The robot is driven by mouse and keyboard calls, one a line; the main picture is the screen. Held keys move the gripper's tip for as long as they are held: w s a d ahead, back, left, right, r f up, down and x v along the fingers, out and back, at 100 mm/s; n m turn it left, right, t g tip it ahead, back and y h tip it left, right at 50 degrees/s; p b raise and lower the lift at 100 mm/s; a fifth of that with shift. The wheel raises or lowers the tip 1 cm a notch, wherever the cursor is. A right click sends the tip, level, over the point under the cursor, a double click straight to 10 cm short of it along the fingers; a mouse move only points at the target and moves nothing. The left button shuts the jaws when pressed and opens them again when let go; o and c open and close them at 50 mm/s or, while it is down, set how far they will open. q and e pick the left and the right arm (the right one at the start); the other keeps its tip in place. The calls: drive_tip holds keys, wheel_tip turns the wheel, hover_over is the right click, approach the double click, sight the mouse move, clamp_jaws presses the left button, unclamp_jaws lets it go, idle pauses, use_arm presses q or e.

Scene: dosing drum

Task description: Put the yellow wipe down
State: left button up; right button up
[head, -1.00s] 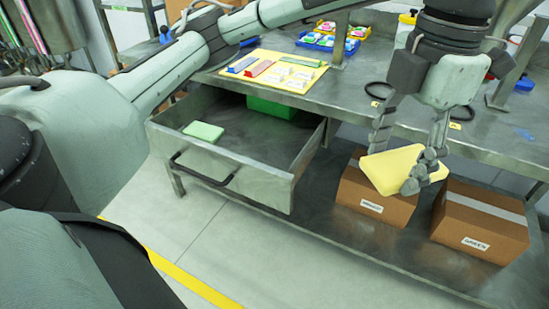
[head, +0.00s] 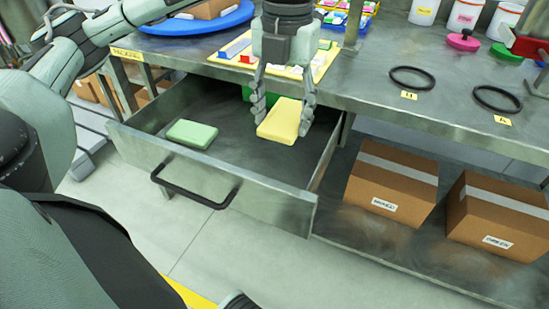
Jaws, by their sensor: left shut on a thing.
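The yellow wipe (head: 281,121), a flat folded block, is held between the fingers of my left gripper (head: 280,112). The gripper points down, and the wipe is over the right part of the open drawer (head: 225,182). I cannot tell how far the wipe is above the drawer floor. A green wipe (head: 192,133) lies flat on the drawer floor to the left. My right gripper does not show.
A green container (head: 247,93) is at the back of the drawer. The bench top (head: 385,85) carries a yellow tray (head: 328,60), black rings (head: 411,77) and tubs (head: 465,15). Cardboard boxes (head: 391,186) stand on the lower shelf. Bare drawer floor lies between the wipes.

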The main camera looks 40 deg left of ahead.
use_arm(q)
drive_tip(key=shift+w+a+f, duration=0.1)
drive_tip(key=shift+a+f, duration=0.1)
drive_tip(key=shift+f, duration=0.35)
drive_tip(key=shift+w+a+f, duration=0.1)
drive_tip(key=shift+a+f, duration=0.1)
drive_tip(key=shift+f, duration=0.35)
hover_over(278, 172)
wheel_tip(278, 172, down, 5)
drive_tip(key=shift+d+f, duration=0.1)
drive_tip(key=shift+f, duration=0.05)
drive_tip(key=shift+f+b, duration=0.35)
drive_tip(key=shift+f, duration=1.7)
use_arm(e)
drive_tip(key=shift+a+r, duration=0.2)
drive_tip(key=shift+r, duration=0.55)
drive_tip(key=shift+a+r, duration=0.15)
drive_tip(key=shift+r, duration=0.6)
use_arm(q)
drive_tip(key=shift+f, duration=0.1)
drive_tip(key=o, duration=1.1)
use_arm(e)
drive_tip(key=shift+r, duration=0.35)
use_arm(q)
drive_tip(key=r, duration=1.1)
drive_tip(key=shift+w+r, duration=0.25)
drive_tip(key=shift+r, duration=0.4)
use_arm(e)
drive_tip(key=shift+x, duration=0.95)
